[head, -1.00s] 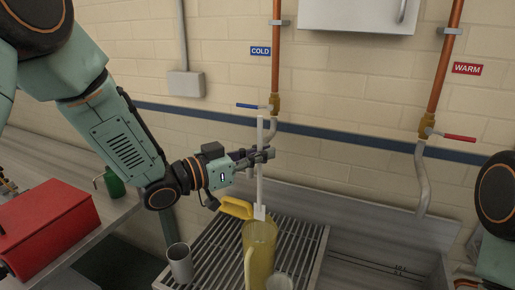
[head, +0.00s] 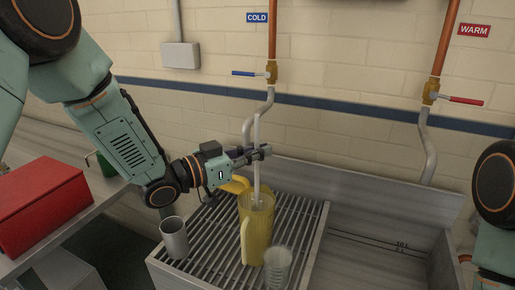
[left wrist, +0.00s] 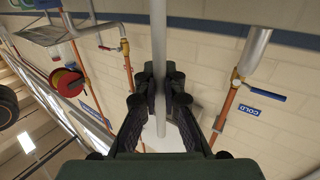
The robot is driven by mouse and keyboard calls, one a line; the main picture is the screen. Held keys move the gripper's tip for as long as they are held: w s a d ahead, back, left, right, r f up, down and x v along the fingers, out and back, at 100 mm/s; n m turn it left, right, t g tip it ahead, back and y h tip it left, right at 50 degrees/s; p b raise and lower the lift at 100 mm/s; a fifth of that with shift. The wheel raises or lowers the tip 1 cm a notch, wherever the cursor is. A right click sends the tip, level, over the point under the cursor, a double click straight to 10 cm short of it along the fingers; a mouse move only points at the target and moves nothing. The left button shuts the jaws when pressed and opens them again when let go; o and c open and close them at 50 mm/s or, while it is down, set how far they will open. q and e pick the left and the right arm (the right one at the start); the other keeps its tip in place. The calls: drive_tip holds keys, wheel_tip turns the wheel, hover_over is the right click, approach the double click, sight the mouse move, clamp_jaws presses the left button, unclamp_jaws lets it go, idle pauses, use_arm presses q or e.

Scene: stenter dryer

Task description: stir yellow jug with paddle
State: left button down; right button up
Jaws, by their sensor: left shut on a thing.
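The yellow jug (head: 262,230) stands upright on the slatted rack, its handle toward the front left. The white paddle (head: 257,132) is upright, and its lower end is inside the jug, hidden by the wall. My left gripper (head: 257,153) is shut on the paddle's shaft above the jug's mouth. In the left wrist view the fingers (left wrist: 160,88) close on the pale shaft (left wrist: 159,40). My right gripper is out of view; only part of my right arm shows at the right edge.
A grey metal cup (head: 174,240) stands left of the jug and a clear beaker (head: 278,268) close at its front right. A yellow piece (head: 236,185) shows behind the jug. The rack (head: 205,228) adjoins a sink basin. A red box (head: 40,205) sits left.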

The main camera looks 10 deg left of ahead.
use_arm(q)
wheel_tip(320, 180, down, 6)
drive_tip(key=b, duration=0.4)
drive_tip(key=shift+s+a+f+b, duration=0.1)
drive_tip(key=shift+s+f+b, duration=0.05)
drive_tip(key=shift+f+b, duration=0.8)
drive_tip(key=shift+f, duration=0.35)
drive_tip(key=shift+r, duration=0.1)
